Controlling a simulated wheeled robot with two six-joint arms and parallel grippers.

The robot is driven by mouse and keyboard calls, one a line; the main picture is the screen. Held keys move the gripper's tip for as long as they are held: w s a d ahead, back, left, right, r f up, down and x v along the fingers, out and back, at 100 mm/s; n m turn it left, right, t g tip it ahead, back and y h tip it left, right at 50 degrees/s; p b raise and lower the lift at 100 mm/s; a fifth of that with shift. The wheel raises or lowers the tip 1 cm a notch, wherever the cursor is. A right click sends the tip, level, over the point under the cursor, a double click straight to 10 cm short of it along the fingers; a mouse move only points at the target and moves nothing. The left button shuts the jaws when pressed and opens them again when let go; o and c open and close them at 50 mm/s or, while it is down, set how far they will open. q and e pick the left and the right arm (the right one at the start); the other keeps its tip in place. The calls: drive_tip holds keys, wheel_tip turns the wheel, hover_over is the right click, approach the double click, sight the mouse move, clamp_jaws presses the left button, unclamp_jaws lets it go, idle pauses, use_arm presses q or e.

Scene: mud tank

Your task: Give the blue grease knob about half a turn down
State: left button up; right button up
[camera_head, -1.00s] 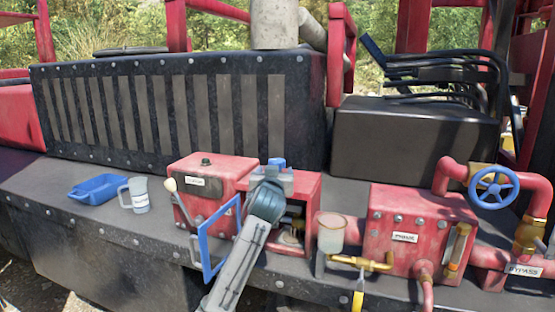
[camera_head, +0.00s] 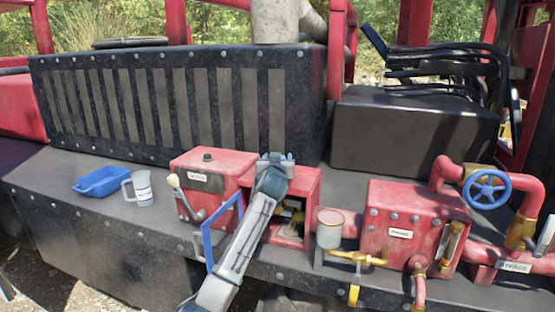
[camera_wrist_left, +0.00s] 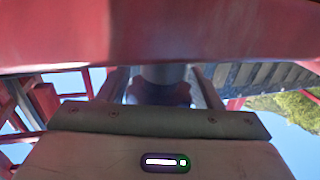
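My left gripper (camera_head: 277,160) is at the top edge of the open-fronted red box (camera_head: 313,190). My arm reaches up to it from the bottom of the head view and covers the box's left part. In the left wrist view, the two fingers (camera_wrist_left: 158,84) stand apart on either side of a dark bluish-purple round part (camera_wrist_left: 158,93), which looks like the grease knob, below a grey cylinder. Whether the fingers press on it is unclear. The knob is hidden in the head view. My right gripper is not in view.
A cup (camera_head: 329,228) and brass valve (camera_head: 357,258) are right of the box. A blue tray (camera_head: 101,181) and mug (camera_head: 139,188) stand at left. A blue handwheel (camera_head: 487,189) is at far right.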

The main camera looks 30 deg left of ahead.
use_arm(q)
drive_tip(key=c, duration=0.7)
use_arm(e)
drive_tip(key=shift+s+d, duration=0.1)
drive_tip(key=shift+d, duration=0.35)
use_arm(q)
drive_tip(key=shift+h, duration=0.3)
drive_tip(key=shift+m+t+h, duration=0.5)
drive_tip(key=shift+m+h, duration=0.2)
drive_tip(key=shift+w+d+m+t+h, duration=0.15)
drive_tip(key=shift+m+t+h, duration=0.1)
drive_tip(key=shift+m+h, duration=0.45)
drive_tip(key=shift+s+d+m+t+h, duration=0.1)
drive_tip(key=shift+m+t+h, duration=0.25)
drive_tip(key=shift+h, duration=0.55)
drive_tip(key=shift+w+d+m+h, duration=0.1)
drive_tip(key=shift+m+h, duration=0.45)
drive_tip(key=shift+h, duration=0.15)
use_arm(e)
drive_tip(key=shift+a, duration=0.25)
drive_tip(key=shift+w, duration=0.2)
